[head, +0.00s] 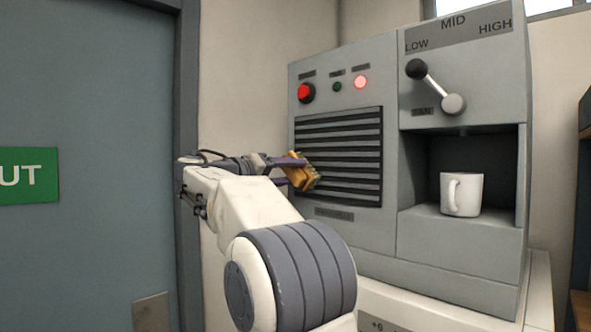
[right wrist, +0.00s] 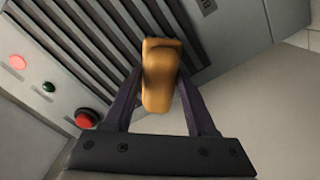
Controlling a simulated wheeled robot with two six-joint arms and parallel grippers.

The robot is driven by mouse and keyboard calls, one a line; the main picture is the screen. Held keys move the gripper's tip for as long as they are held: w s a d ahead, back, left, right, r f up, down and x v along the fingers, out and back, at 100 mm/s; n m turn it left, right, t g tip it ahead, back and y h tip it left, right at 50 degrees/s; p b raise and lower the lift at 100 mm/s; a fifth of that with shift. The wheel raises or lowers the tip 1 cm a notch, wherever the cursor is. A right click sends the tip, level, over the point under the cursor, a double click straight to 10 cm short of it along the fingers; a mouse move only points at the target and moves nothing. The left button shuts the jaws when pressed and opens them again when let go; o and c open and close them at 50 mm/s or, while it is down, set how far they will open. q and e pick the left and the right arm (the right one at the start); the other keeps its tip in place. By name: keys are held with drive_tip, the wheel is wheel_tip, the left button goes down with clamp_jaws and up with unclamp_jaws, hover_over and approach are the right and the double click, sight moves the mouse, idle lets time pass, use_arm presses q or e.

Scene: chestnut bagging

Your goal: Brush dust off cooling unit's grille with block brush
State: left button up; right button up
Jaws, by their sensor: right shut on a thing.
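The cooling unit (head: 410,250) is a grey cabinet with a dark slatted grille (head: 350,150) on its front. The grille also shows in the right wrist view (right wrist: 105,40). My right gripper (head: 293,172) is shut on the block brush (head: 304,176), a tan-orange block. In the right wrist view the brush (right wrist: 160,75) sits between the two purple fingers. The brush is at the grille's lower left edge; I cannot tell whether its bristles touch the slats. No dust can be made out on the slats. My left gripper is not in view.
A red button (head: 306,93) and a lit red lamp (head: 361,82) sit above the grille. A fan lever (head: 436,88) is at upper right. A white mug (head: 461,194) stands in the open recess below it. A grey door (head: 90,120) is on the left.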

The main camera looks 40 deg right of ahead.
idle(0.3)
drive_tip(key=shift+a+f, duration=0.1)
drive_tip(key=shift+a, duration=0.25)
drive_tip(key=a+b, duration=0.1)
drive_tip(key=a, duration=0.1)
drive_tip(key=shift+a, duration=0.3)
drive_tip(key=shift+s+a+b, duration=0.2)
drive_tip(key=shift+a+b, duration=0.2)
drive_tip(key=shift+a, duration=0.95)
drive_tip(key=a, duration=0.3)
drive_tip(key=shift+s, duration=0.1)
